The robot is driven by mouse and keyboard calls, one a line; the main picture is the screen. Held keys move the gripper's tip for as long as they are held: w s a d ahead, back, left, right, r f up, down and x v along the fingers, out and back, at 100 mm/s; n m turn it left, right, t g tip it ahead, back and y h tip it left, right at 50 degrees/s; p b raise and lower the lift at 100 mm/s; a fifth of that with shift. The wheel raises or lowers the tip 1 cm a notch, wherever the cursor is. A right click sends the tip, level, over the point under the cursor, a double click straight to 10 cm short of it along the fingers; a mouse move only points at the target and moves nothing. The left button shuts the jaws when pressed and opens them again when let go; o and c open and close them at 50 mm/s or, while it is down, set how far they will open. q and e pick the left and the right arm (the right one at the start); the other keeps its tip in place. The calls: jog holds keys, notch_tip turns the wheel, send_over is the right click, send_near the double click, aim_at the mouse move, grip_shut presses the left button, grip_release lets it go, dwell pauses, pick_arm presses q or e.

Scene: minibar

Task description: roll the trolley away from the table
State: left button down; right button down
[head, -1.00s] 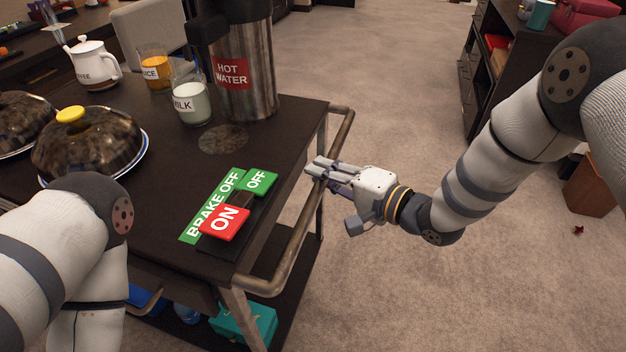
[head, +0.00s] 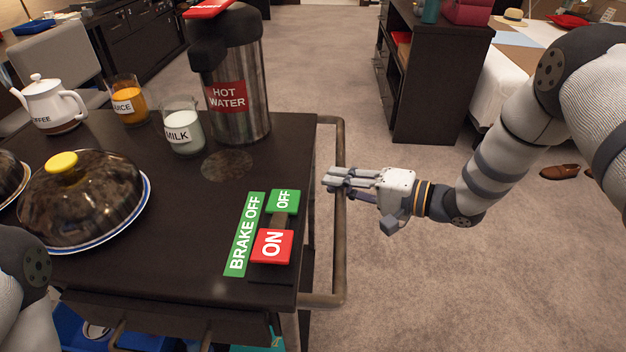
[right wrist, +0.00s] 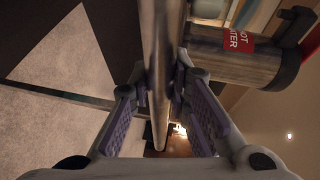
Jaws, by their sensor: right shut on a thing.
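The trolley (head: 185,245) has a dark top and a metal rail handle (head: 339,260) along its right side. My right gripper (head: 338,180) is shut on the rail in the head view. In the right wrist view the rail (right wrist: 160,70) runs between the fingers (right wrist: 165,115). On the trolley top, a green BRAKE OFF label (head: 244,235) lies beside a brake switch with a green OFF end (head: 285,201) and a red ON end (head: 271,246). My left gripper is out of view; only part of my left arm shows at the left edge.
A hot water flask (head: 245,110), milk glass (head: 183,130), juice glass (head: 128,103), coffee pot (head: 50,105) and domed dish (head: 85,200) stand on the trolley. A grey chair (head: 60,65) is behind it. A dark shelf (head: 430,90) stands beyond. Carpet at right is clear except shoes (head: 560,172).

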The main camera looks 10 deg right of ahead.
jog(key=s+d, duration=0.2)
jog(key=d, duration=0.6)
jog(key=s+d, duration=0.3)
jog(key=d, duration=0.5)
jog(key=shift+s+d, duration=0.2)
jog(key=shift+d, duration=0.15)
jog(key=c, duration=1.5)
grip_release()
jog(key=v, duration=1.2)
